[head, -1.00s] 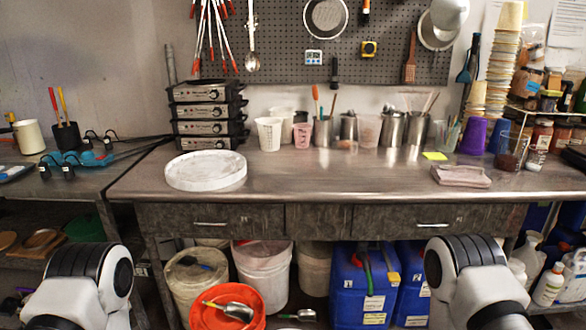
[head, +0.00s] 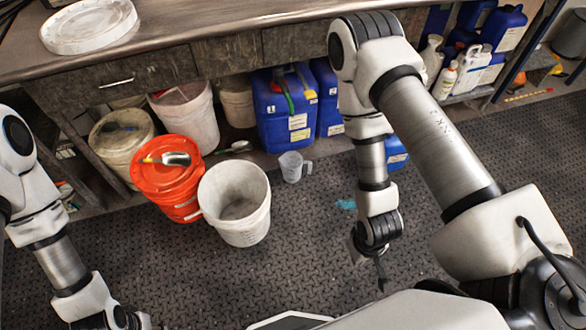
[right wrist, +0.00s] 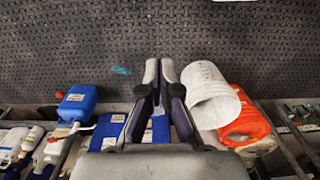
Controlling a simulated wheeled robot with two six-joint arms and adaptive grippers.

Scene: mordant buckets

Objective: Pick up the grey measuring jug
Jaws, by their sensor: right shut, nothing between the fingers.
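The grey measuring jug (head: 292,166) stands upright on the dark floor, in front of the blue canisters and right of the white bucket. Its handle points right in the head view. I cannot make it out in the right wrist view, where my fingers cover part of the scene. My right gripper (head: 381,281) hangs above the floor, nearer to me and to the right of the jug, apart from it. Its fingers (right wrist: 161,68) are together and empty. My left gripper (head: 130,320) is at the bottom left edge, partly cut off, and its fingers do not show clearly.
An open white bucket (head: 238,208) stands left of the jug, beside an orange lidded bucket (head: 165,190) with a scoop on top. Blue canisters (head: 283,115) stand behind under the bench (head: 225,22). A teal patch (head: 346,204) lies on the floor. The floor in front is clear.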

